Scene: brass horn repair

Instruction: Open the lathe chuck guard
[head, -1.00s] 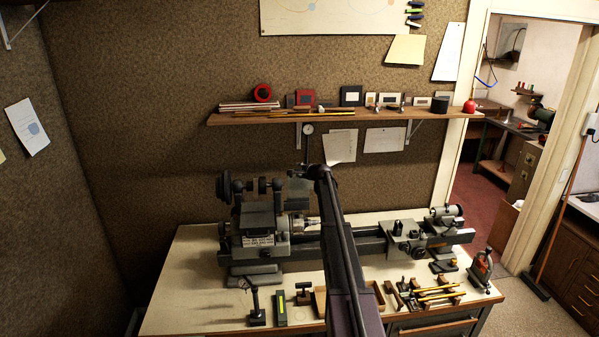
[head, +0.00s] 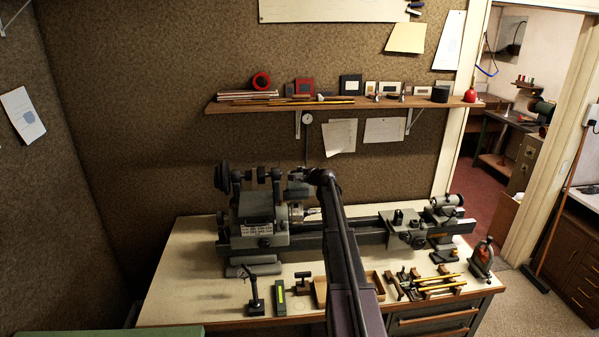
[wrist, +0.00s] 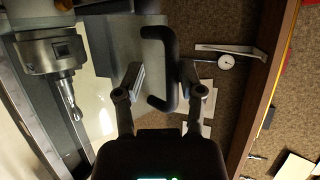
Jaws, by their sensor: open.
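The grey lathe (head: 262,225) stands on the bench, with its metal chuck (head: 296,213) at the right of the headstock. In the wrist view the chuck (wrist: 50,55) is at the left, with a pointed tool sticking out. The chuck guard (wrist: 113,45) shows as a pale grey, see-through panel beside it, carrying a dark C-shaped handle (wrist: 171,50). My gripper (wrist: 161,80) is open, one finger on each side of the handle in the picture; I cannot tell if either touches it. In the head view my gripper (head: 300,177) is small, above the chuck.
A wooden shelf (head: 350,103) with small items runs along the wall above the lathe; it also lies at the right in the wrist view (wrist: 262,100). Small tools, a wooden tray (head: 372,283) and brass tubes (head: 440,284) lie along the bench front.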

